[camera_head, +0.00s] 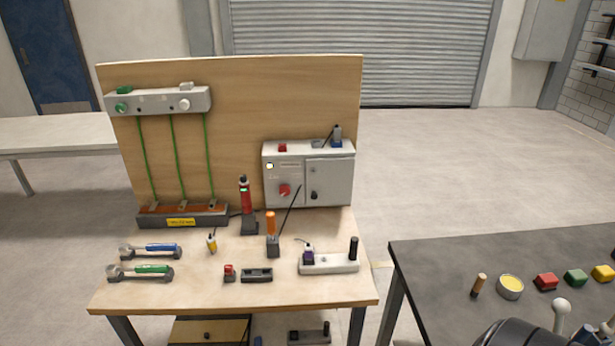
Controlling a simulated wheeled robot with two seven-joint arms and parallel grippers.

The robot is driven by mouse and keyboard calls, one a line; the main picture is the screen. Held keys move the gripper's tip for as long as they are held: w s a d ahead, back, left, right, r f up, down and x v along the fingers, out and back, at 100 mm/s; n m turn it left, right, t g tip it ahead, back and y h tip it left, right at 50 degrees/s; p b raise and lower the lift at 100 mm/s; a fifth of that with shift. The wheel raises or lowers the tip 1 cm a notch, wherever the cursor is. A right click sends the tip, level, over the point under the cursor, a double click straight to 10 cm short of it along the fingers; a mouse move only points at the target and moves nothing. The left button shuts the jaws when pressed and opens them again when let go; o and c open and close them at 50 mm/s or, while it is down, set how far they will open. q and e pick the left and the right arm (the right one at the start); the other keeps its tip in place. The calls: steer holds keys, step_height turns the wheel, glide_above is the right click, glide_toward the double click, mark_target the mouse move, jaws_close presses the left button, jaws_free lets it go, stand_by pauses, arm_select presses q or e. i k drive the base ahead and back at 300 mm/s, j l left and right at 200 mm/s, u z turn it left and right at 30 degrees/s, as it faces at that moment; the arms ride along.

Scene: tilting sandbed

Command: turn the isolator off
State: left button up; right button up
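A grey control box (308,174) stands at the back right of the wooden bench, against the upright board. A red rotary knob (284,190) sits on its left front panel and looks like the isolator handle; its exact setting is too small to read. A small pale yellow light or label (270,166) is above the knob. The box's right part is a closed door (329,179) with a black knob (314,195). Neither of my grippers is in view.
A thin black rod rises from an orange-handled holder (272,232) in front of the box. A red tool (248,207) stands to its left. Wrenches (146,271) and small parts lie on the bench (200,295). A dark table (430,262) is at the right.

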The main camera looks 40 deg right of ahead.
mark_target(284, 190)
steer(key=z, duration=0.75)
